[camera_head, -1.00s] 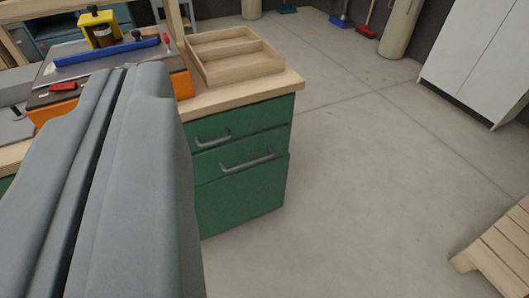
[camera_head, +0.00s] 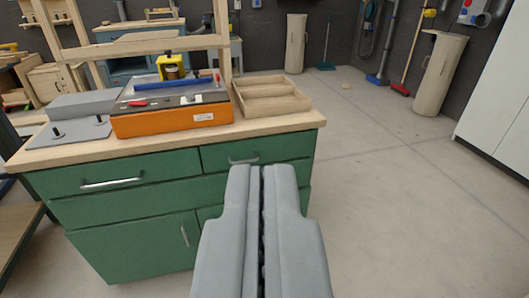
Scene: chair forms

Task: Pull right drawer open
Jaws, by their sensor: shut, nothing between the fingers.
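The right drawer (camera_head: 285,148) is the upper right front of a green workbench cabinet, with a thin metal bar handle (camera_head: 244,160). Its front looks flush with the cabinet. My gripper (camera_head: 258,170) is grey and shut, with nothing between its fingers. In the picture its tips lie just below the right drawer's handle; I cannot tell the distance in depth. My fingers hide part of the cabinet's lower right front, below the right drawer. The left drawer (camera_head: 150,173) has its own bar handle and looks closed.
The wooden benchtop (camera_head: 70,151) holds an orange machine (camera_head: 170,119), grey plates and a wooden tray (camera_head: 268,104). A cabinet door (camera_head: 130,250) is below the left drawer. The concrete floor (camera_head: 400,200) is open at right, with a white cabinet (camera_head: 505,90) beyond.

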